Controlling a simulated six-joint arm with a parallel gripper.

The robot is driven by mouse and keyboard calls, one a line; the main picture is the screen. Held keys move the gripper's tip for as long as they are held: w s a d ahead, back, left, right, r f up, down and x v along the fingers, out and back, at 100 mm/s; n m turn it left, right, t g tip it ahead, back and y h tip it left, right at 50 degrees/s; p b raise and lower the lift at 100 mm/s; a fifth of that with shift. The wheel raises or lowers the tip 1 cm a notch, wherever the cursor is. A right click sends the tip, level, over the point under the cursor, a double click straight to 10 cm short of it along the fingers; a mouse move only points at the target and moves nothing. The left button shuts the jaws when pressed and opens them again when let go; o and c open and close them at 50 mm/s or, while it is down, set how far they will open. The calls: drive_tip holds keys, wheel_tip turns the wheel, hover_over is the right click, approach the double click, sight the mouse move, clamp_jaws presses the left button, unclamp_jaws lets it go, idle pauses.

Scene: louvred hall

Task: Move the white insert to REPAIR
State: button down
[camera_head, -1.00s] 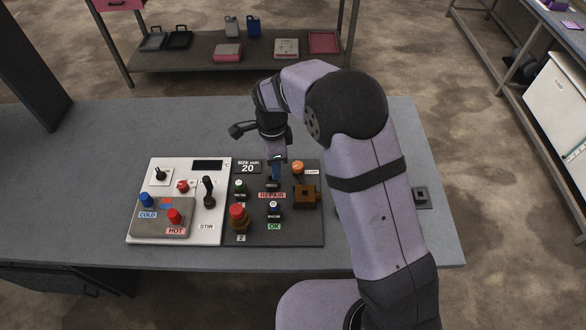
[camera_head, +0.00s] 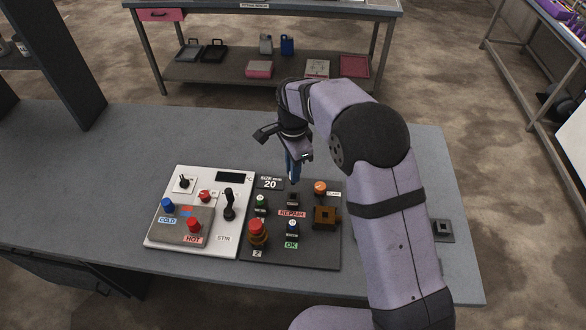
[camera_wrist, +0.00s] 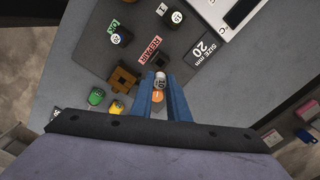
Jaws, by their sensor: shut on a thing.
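My gripper (camera_head: 292,180) hangs above the dark panel, near the REPAIR place. In the wrist view its blue fingers (camera_wrist: 161,95) are shut on a small piece with a pale, marked top, the white insert (camera_wrist: 160,80). The REPAIR label (camera_head: 291,213) lies in front of a small dark block (camera_head: 292,199), which is just below and apart from the fingertips. The block shows past the insert in the wrist view (camera_wrist: 158,62). The insert's lower end is hard to make out.
A white control panel (camera_head: 158,232) with levers lies left.

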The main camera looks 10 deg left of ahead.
drive_tip(key=b, duration=0.4)
hover_over(293, 200)
drive_tip(key=w, duration=0.1)
wheel_tip(293, 200, down, 5)
drive_tip(key=shift+w+f, duration=0.1)
drive_tip(key=shift+f, duration=0.45)
drive_tip(key=shift+f, duration=0.45)
drive_tip(key=shift+f+b, duration=0.45)
drive_tip(key=shift+f, duration=0.3)
drive_tip(key=shift+r, duration=0.1)
drive_tip(key=c, duration=1.6)
unclamp_jaws()
drive_tip(key=shift+r, duration=0.1)
